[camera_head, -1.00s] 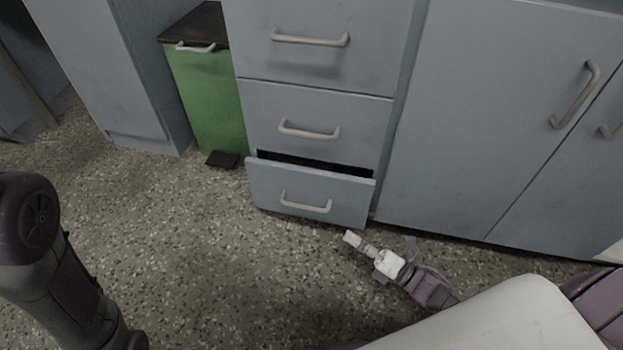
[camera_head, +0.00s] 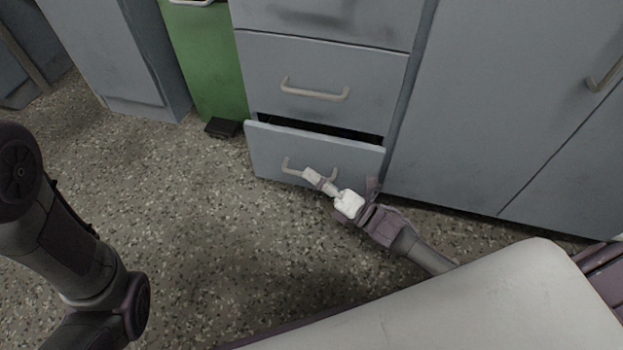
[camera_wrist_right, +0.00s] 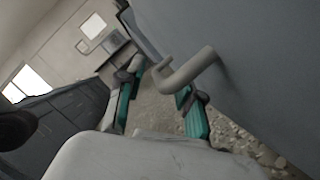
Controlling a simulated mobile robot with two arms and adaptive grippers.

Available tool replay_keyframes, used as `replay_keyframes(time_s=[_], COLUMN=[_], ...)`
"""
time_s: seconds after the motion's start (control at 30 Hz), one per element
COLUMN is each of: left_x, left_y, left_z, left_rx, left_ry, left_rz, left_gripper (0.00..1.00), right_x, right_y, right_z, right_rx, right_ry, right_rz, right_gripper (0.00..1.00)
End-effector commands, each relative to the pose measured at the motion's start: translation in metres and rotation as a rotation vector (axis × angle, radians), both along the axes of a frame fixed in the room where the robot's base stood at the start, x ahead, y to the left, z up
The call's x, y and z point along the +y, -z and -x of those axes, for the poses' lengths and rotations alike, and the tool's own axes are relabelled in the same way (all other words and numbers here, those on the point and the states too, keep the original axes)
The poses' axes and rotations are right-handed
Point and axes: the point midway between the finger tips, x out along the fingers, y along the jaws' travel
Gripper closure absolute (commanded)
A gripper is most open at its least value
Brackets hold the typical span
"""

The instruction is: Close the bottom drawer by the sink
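The bottom drawer (camera_head: 270,150) is pulled partly out, with a dark gap along its top edge. Its bar handle (camera_head: 288,166) is partly hidden by my right gripper (camera_head: 311,176), which lies in front of the drawer face. In the right wrist view, my right gripper (camera_wrist_right: 155,98) has its two teal fingers spread apart, with the handle (camera_wrist_right: 185,70) reaching in between their tips. I cannot tell whether a finger touches the handle. My left arm is at the left of the head view, but its gripper is out of view.
Closed drawers sit above (camera_head: 325,62). A green bin (camera_head: 207,65) with a black pedal (camera_head: 222,127) stands left of the drawer. A closed cupboard door (camera_head: 490,110) is to the right. The speckled floor (camera_head: 200,230) in front is clear.

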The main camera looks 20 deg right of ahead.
Motion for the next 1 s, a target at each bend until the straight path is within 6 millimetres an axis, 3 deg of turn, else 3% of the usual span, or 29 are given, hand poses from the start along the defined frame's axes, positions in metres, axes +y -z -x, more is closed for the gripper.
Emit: replay_keyframes(time_s=[0.4, 0.63, 1.0], left_x=[-0.0008, -0.0007, 0.0], left_y=[0.0038, 0.004, 0.0044], left_z=[-0.0026, -0.0019, 0.0012], left_rx=[0.005, 0.004, -0.003], left_ry=[0.0, 0.0, 0.001], left_rz=[-0.001, -0.001, 0.0], left_gripper=[0.15, 0.15, 0.15], right_x=[0.0062, 0.006, 0.0055], right_y=[-0.0028, -0.0024, -0.0022], right_z=[-0.0075, -0.0074, -0.0075], right_rx=[0.0, 0.0, 0.001], right_ry=[0.0, 0.0, 0.001], right_rz=[0.0, 0.0, 0.0], right_gripper=[0.64, 1.0, 1.0])
